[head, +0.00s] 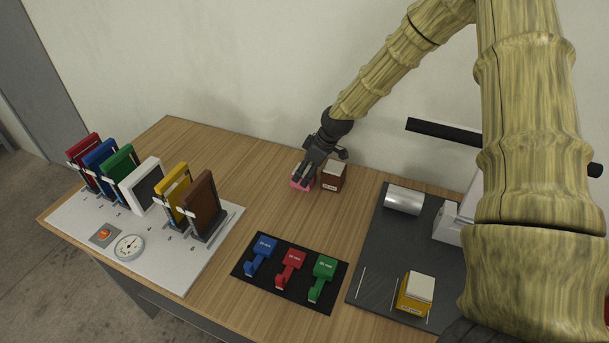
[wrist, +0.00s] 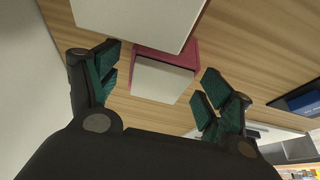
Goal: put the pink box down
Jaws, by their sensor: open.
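The pink box (head: 302,184) stands on the wooden table near the back wall, partly covered by my gripper (head: 305,176) in the head view. In the wrist view, the pink box (wrist: 168,78) shows a pale top and lies between the fingertips of my gripper (wrist: 160,75). The fingers are spread apart, with a gap visible on both sides of the box. The box appears to rest on the table, though its underside is hidden.
A brown box with a white top (head: 334,177) stands just right of the pink box. A black mat (head: 290,299) with blue, red and green tools lies in front. A white board (head: 184,271) holds several coloured frames at left. A dark mat (head: 378,245) carries a metal cylinder and yellow box.

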